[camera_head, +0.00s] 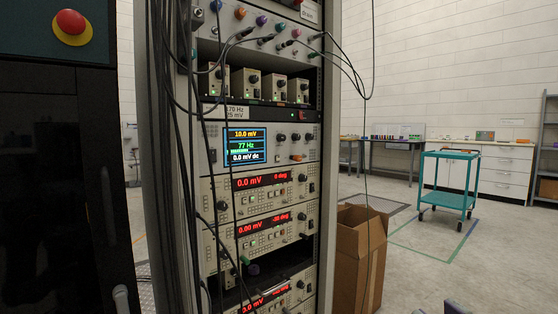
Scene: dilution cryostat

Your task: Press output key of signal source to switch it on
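The signal source (215,131) appears to be the rack unit with the lit blue screen (245,146), reading 10.0 mV, 77 Hz and 0.0 mV dc. Dark knobs sit to the right of the screen, with small connectors and an orange plug (297,157) below them. I cannot tell which small key is the output key, or whether it is lit. Black cables hang in front of the unit's left part.
Instruments with red displays (262,180) fill the rack (328,120) below. A dark cabinet with a red emergency button (71,22) stands left. A cardboard box (352,265) stands on the floor right of the rack. A teal cart (446,199) is farther back; floor between is clear.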

